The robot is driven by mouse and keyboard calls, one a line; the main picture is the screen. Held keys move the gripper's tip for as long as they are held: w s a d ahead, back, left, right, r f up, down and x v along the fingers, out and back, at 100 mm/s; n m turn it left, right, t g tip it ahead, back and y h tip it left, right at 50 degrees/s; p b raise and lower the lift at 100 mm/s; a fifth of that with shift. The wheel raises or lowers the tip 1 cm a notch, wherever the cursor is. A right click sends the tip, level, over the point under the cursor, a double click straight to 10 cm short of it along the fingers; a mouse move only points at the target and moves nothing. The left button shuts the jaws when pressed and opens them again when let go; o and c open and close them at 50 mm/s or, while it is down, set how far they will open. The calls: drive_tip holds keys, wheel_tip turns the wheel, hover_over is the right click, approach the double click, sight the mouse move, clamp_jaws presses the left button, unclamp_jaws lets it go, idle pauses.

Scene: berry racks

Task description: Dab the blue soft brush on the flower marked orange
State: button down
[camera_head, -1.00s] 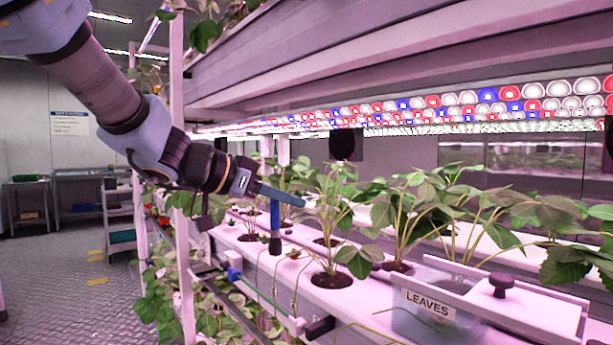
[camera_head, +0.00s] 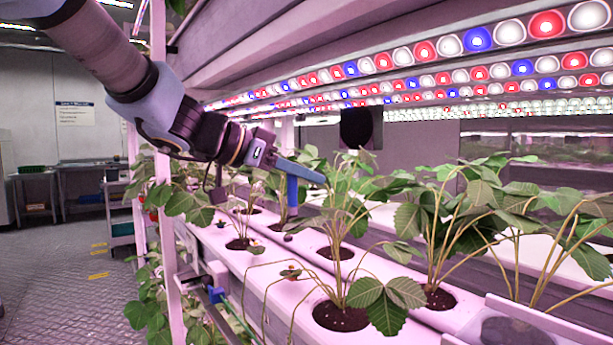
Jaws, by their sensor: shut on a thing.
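My gripper (camera_head: 290,172) reaches in from the upper left over the planting channels. It is shut on the blue soft brush (camera_head: 292,194), which hangs roughly upright below the fingers. No orange mark shows clearly on any flower.
Strawberry plants (camera_head: 443,215) grow from round holes in the pale channels (camera_head: 270,290). Leaves crowd the space right of my gripper. A lamp panel (camera_head: 430,75) hangs overhead. A rack post (camera_head: 168,240) stands at the left, with open floor (camera_head: 60,290) beyond.

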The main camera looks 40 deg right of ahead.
drive_tip(key=shift+f+b, duration=2.55)
drive_tip(key=shift+b, duration=0.75)
drive_tip(key=shift+f, duration=0.45)
wheel_tip(320, 180, up, 7)
drive_tip(key=p, duration=0.9)
